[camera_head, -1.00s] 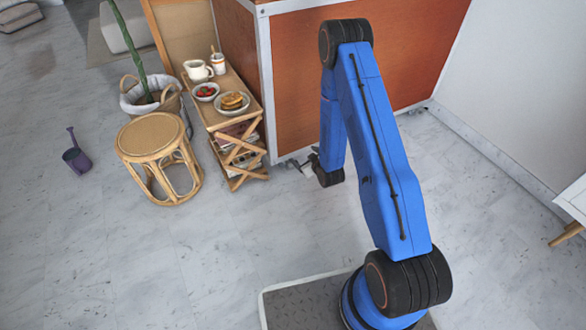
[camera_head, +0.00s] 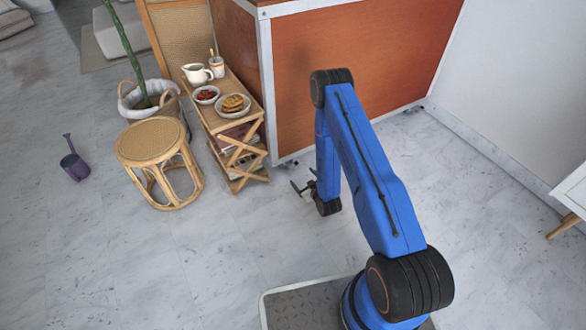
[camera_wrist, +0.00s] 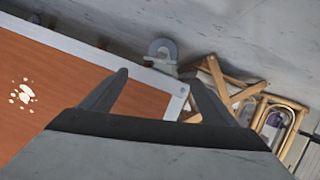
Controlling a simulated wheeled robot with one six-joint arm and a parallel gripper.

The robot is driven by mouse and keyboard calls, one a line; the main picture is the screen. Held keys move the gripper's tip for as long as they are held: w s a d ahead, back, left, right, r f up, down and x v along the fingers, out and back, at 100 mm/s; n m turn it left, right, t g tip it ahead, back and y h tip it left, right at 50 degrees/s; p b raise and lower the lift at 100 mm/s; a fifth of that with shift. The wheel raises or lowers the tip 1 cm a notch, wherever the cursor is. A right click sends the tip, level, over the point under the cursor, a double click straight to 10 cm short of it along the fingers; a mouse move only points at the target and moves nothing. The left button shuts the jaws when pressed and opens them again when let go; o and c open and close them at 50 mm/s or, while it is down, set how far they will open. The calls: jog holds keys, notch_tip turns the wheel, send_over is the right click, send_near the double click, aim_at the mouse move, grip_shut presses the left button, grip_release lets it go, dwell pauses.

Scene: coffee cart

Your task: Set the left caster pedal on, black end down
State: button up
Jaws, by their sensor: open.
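The coffee cart (camera_head: 345,70) has an orange-brown panel in a pale metal frame. Its left caster (camera_head: 289,163) is small at the foot of the near corner post. In the wrist view the caster (camera_wrist: 163,50) is a grey rounded wheel at the frame's corner, beyond my fingertips. Its pedal is too small to make out, so I cannot tell which end is down. My gripper (camera_head: 303,188) is open and empty, low over the floor in front of the caster and apart from it. Both fingers of my gripper (camera_wrist: 160,77) show in the wrist view.
A wooden folding side table (camera_head: 238,120) with dishes stands close left of the caster. A rattan stool (camera_head: 150,140), a plant basket (camera_head: 135,105) and a purple watering can (camera_head: 74,168) are farther left. The floor before the cart is clear.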

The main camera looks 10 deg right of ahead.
aim_at(293, 167)
jog(key=x, duration=1.3)
jog(key=shift+w, duration=0.1)
